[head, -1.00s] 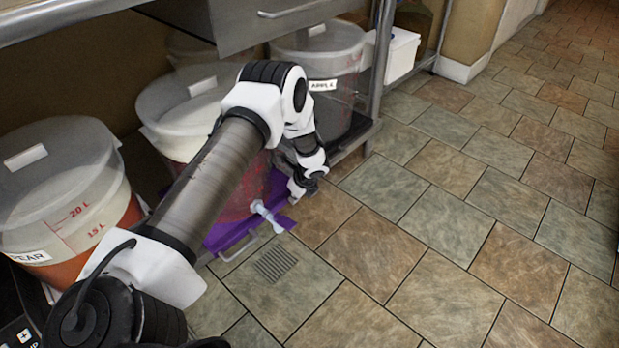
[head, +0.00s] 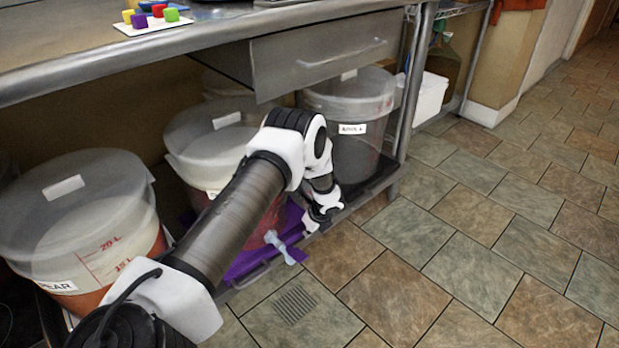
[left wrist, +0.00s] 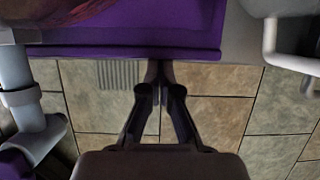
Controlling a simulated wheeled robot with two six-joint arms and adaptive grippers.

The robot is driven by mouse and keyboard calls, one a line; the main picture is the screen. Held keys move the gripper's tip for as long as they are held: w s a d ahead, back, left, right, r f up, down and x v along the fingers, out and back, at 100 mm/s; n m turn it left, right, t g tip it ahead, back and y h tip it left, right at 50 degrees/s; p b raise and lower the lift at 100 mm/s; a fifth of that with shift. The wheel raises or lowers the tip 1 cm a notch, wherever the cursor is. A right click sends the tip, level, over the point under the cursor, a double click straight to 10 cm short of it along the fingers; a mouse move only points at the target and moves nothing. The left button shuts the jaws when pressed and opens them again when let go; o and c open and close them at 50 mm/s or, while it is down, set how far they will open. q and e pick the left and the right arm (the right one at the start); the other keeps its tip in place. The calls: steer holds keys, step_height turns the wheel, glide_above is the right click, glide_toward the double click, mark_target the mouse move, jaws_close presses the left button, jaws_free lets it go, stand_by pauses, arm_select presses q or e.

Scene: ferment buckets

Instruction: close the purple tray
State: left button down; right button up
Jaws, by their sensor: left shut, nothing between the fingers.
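The purple tray (head: 250,262) sits on the low shelf under the counter, beneath a bucket of red liquid (head: 238,236). Its front part shows past the bucket, with the bucket's pale spigot (head: 280,247) above it. My arm hides much of the tray and bucket. My left gripper (head: 318,222) is low at the tray's front right end. In the left wrist view, the gripper (left wrist: 160,88) is shut and empty, its fingertips close to the tray's purple front edge (left wrist: 130,51). I cannot tell whether they touch. My right gripper is not in view.
A pear bucket (head: 80,225) stands at left, and another labelled bucket (head: 352,150) stands at right by a metal leg (head: 412,90). A drawer (head: 320,60) hangs above. A floor drain (head: 295,305) lies in front. The tiled floor at right is clear.

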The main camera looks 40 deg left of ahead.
arm_select(q)
steer(key=d+r+p, duration=0.6)
steer(key=d+r, duration=0.2)
steer(key=r, duration=0.1)
steer(key=s+d+f+n+g+h, duration=0.25)
steer(key=s+d, duration=0.45)
steer(key=s, duration=0.4)
steer(key=s+d+f+n+g+h, duration=0.1)
steer(key=s+d+f, duration=0.3)
steer(key=s+d, duration=0.5)
steer(key=s+d+r+n+t+h, duration=0.1)
steer(key=s+d+r+n, duration=0.1)
steer(key=s+n, duration=0.45)
steer(key=s+d+r+n+h, duration=0.1)
steer(key=s+r+n, duration=0.1)
steer(key=s+n, duration=0.5)
step_height(320, 180, up, 35)
steer(key=w+n+t+y+p, duration=0.1)
steer(key=n+t+p, duration=0.1)
steer(key=p, duration=3.2)
steer(key=shift+w+a+f, duration=0.2)
steer(key=shift+w+a, duration=0.1)
steer(key=shift+a, duration=0.1)
